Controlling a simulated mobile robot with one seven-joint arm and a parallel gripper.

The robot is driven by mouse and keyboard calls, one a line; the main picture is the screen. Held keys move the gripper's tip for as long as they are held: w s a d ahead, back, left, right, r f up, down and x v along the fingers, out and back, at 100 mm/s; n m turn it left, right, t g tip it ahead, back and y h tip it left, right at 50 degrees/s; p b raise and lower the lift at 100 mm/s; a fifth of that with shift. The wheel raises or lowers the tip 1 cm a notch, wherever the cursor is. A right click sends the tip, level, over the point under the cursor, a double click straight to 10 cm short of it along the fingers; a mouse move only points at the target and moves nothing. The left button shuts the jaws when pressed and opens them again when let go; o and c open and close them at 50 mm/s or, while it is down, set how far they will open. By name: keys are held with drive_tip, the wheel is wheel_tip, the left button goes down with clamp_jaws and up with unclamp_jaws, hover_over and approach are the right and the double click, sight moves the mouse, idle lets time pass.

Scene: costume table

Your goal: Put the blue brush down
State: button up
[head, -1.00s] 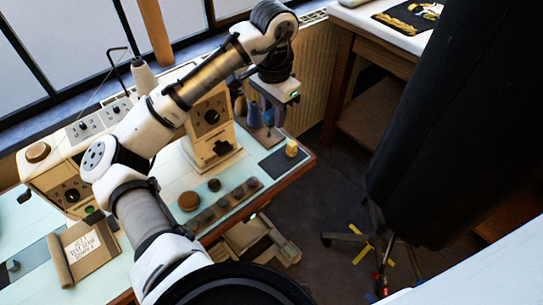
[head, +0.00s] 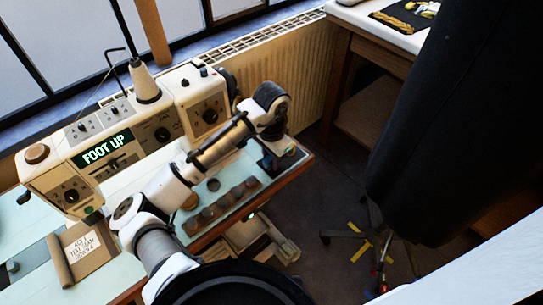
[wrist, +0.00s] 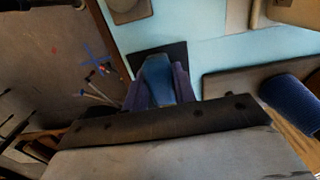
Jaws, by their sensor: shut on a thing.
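My gripper (wrist: 160,88) is shut on the blue brush (wrist: 157,72), whose blue part shows between the two fingers in the wrist view. The brush is low over a dark mat (wrist: 181,52) near the corner of the pale blue table. I cannot tell whether the brush touches the mat. In the head view my gripper (head: 275,163) is at the table's right end, and the wrist hides most of the mat and the brush.
A sewing machine (head: 160,128) reading "FOOT UP" stands at the back. A blue cylinder (wrist: 296,96) is at right in the wrist view. The table's edge is close, with floor beyond.

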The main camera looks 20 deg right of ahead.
drive_tip(key=shift+f, duration=0.2)
drive_tip(key=o, duration=1)
drive_tip(key=shift+c, duration=0.2)
drive_tip(key=shift+r, duration=0.15)
wheel_tip(320, 180, up, 12)
drive_tip(key=shift+b, duration=0.45)
